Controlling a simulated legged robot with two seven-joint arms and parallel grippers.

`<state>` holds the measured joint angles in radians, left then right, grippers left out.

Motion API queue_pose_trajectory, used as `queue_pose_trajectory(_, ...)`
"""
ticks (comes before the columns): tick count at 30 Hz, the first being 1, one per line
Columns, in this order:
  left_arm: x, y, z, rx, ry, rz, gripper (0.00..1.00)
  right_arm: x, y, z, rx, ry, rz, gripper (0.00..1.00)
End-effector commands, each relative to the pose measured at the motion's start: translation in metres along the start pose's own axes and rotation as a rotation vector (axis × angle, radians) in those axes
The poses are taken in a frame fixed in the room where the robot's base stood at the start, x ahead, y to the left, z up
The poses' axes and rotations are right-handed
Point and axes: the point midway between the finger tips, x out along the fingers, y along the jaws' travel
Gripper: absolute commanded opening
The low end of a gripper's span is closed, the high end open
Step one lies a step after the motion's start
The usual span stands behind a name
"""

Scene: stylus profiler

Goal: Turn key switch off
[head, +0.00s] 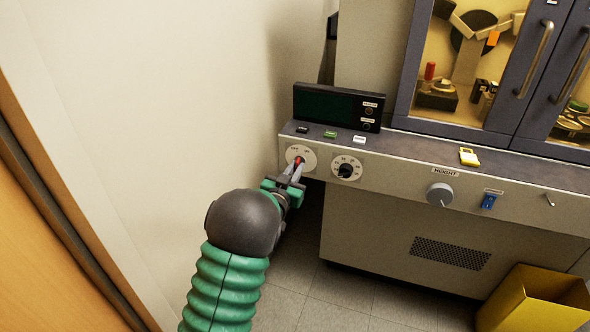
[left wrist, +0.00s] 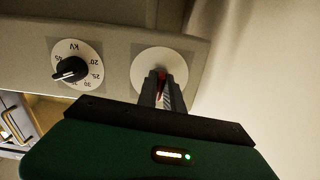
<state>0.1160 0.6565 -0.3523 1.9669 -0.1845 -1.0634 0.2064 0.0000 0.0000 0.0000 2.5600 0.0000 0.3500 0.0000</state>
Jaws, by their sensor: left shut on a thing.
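The key switch (head: 301,158) is a red key on a round white dial at the left end of the machine's front panel. Its white dial also shows in the left wrist view (left wrist: 150,60). My left gripper (head: 297,170) is at the dial, with its fingers shut on the red key. In the left wrist view the fingers (left wrist: 163,85) cover most of the key, and only a bit of red shows between them. The key's exact angle is hidden. My right gripper is in neither view.
A kV dial with a black knob (head: 346,170) sits just right of the key switch. Further right are a grey height knob (head: 439,195) and a blue switch (head: 488,201). A dark display (head: 338,106) stands above. The wall is close on the left. A yellow bin (head: 535,300) stands at lower right.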

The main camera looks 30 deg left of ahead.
Motion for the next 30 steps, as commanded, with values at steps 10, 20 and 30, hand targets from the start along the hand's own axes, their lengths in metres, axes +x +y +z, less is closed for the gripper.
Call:
queue_pose_trajectory(10,0.0010,-0.0017,-0.0069,-0.318,0.014,0.000,0.00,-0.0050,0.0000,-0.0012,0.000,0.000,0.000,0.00)
queue_pose_trajectory(20,0.0013,-0.0031,-0.0075,-0.541,0.017,-0.001,0.00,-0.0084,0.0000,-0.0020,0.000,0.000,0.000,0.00)
queue_pose_trajectory(30,0.0013,-0.0047,-0.0078,-0.631,0.019,-0.003,0.00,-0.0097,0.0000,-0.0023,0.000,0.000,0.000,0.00)
